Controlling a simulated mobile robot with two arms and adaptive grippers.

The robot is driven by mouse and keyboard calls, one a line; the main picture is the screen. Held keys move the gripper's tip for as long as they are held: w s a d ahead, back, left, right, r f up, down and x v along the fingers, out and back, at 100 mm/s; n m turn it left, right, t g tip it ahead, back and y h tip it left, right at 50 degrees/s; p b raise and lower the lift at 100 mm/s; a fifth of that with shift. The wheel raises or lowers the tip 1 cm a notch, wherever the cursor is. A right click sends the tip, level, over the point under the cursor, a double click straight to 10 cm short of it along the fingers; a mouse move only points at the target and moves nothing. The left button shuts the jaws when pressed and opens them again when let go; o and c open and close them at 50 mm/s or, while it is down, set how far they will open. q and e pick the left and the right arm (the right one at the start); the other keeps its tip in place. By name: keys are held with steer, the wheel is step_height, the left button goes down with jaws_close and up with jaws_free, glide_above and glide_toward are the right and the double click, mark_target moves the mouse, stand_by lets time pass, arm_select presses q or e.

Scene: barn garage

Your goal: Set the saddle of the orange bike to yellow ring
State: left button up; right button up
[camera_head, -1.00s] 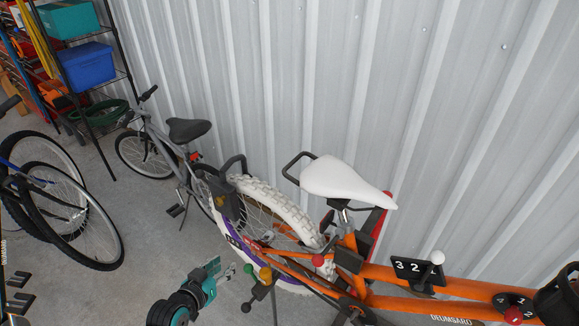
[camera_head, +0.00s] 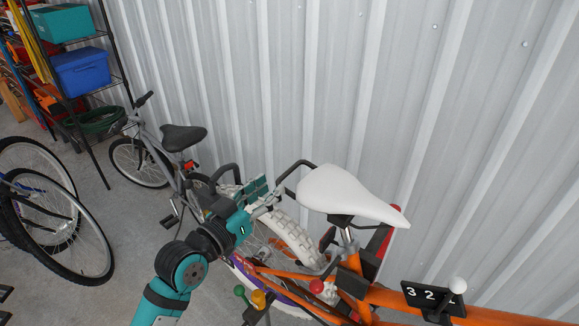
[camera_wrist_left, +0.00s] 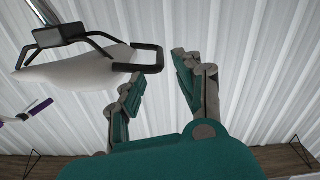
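The orange bike (camera_head: 480,315) stands at the lower right of the head view. Its white saddle (camera_head: 345,192) sits on a silver post (camera_head: 346,235), with a black loop handle (camera_head: 292,170) at the saddle's rear. I cannot make out a yellow ring on the post. My left gripper (camera_head: 271,193) is just left of the handle, its fingers apart. In the left wrist view the open, empty fingers (camera_wrist_left: 157,75) point toward the wall, beside the handle (camera_wrist_left: 150,68) and the saddle (camera_wrist_left: 70,75). My right gripper is not in view.
A grey bike (camera_head: 165,165) stands behind, left. The corrugated wall (camera_head: 440,100) is close behind the saddle.

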mark_target(289, 169)
arm_select(q)
steer(key=p+x, duration=0.1)
steer(key=x, duration=0.7)
jaws_close()
stand_by(0.3)
